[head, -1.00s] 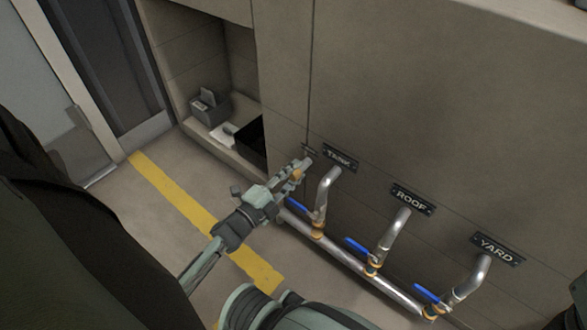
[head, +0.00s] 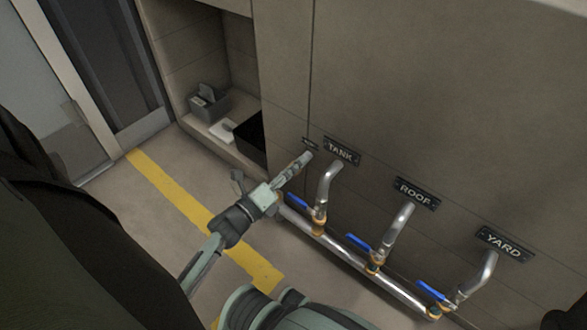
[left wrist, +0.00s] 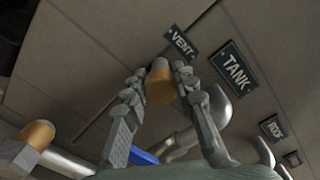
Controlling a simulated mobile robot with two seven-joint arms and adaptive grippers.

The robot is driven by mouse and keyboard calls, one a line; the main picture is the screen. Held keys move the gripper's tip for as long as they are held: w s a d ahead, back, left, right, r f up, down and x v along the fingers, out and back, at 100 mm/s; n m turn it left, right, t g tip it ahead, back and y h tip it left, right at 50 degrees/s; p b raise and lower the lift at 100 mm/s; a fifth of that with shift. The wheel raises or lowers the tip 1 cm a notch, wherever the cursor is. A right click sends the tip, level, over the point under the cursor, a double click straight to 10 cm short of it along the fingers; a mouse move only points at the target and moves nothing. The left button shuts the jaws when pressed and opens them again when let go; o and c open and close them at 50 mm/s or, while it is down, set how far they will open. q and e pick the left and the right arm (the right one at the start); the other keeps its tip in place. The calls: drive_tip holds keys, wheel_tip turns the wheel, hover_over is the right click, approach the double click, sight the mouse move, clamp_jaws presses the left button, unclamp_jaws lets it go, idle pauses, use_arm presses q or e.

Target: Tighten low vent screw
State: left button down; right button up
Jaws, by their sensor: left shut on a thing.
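The low vent screw (left wrist: 160,84) is a brass-coloured cylinder with a grey end, under the small VENT label (left wrist: 181,43) in the left wrist view. My left gripper (left wrist: 163,90) has one finger on each side of it and is shut on it. In the head view my left gripper (head: 299,164) reaches to the wall just left of the TANK label (head: 341,151). Its fingers mostly hide the screw there. My right gripper is not in view.
Bent pipes under the TANK, ROOF (head: 416,194) and YARD (head: 504,244) labels join a low pipe (head: 345,258). A blue valve handle (head: 300,205) sits close to my left gripper. A recess with a grey box (head: 209,104) lies left. The floor by the yellow stripe (head: 190,204) is clear.

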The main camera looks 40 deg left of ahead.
use_arm(q)
drive_tip(key=shift+m, duration=0.5)
drive_tip(key=c, duration=1.2)
unclamp_jaws()
drive_tip(key=s, duration=0.8)
drive_tip(key=s+a, duration=0.1)
drive_tip(key=s, duration=0.3)
